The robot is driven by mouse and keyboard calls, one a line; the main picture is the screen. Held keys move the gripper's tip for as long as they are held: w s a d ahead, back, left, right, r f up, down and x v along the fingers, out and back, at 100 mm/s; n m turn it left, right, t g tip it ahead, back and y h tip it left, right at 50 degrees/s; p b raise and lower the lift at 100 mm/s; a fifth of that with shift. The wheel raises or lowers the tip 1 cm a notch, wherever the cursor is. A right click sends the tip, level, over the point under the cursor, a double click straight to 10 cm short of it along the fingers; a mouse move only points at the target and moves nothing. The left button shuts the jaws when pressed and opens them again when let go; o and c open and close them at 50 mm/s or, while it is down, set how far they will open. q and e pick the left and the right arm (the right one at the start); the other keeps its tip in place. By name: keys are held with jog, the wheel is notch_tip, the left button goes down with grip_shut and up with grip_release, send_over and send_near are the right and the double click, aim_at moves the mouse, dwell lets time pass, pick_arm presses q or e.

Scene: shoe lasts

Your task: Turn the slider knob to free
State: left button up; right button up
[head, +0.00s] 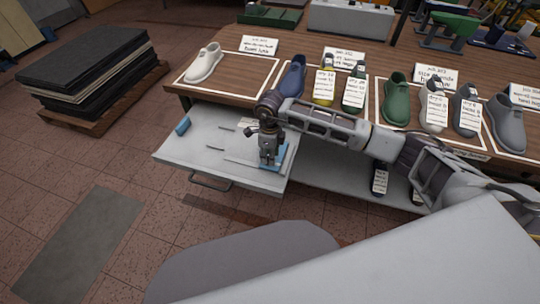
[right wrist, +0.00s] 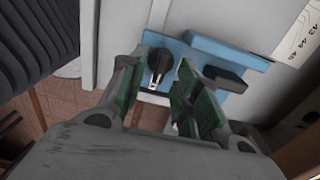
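A light blue fixture (head: 284,155) lies at the right end of an open drawer (head: 190,158). In the right wrist view the blue fixture (right wrist: 215,52) carries a dark knob (right wrist: 160,62) with a pale mark at its lower end, and a black block (right wrist: 225,78) to its right. No setting labels are readable. My right gripper (head: 268,158) points down over the fixture and hides part of it. In the right wrist view my right gripper (right wrist: 160,82) is open, with the knob showing between its green-padded fingertips. I cannot tell whether they touch it. My left gripper is not in view.
A blue block (head: 183,126) and several thin tools lie in the drawer. The table (head: 222,92) above holds several shoe lasts with tags, including a white one (head: 204,64). A stack of dark sheets (head: 90,68) stands on a pallet at left.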

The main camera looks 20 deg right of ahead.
jog(key=shift+f, duration=0.4)
grip_shut()
